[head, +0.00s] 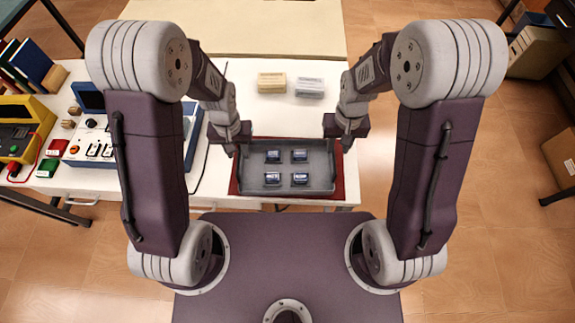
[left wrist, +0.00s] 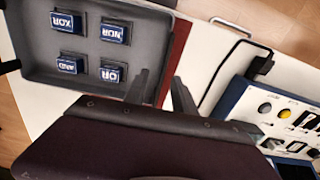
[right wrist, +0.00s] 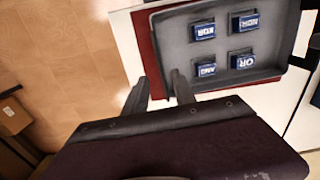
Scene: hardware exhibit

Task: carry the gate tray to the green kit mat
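The gate tray (head: 286,168) is dark grey with raised walls and holds several blue blocks labelled XOR, NOR, AND and OR. It lies on a red mat (head: 348,182) at the white table's near edge. My left gripper (head: 232,150) is at the tray's left wall. Its fingers are apart in the left wrist view (left wrist: 160,92), one over the tray side and one outside. My right gripper (head: 346,144) is at the right wall, its fingers also apart in the right wrist view (right wrist: 160,92). I cannot tell whether the fingers touch the walls. No green mat is visible.
A yellow meter (head: 18,135) and a blue-and-white panel device (head: 95,140) with cables stand on the table's left. A tan block (head: 271,83) and a pale block (head: 310,88) lie behind the tray. A cardboard box (head: 562,155) is on the floor right.

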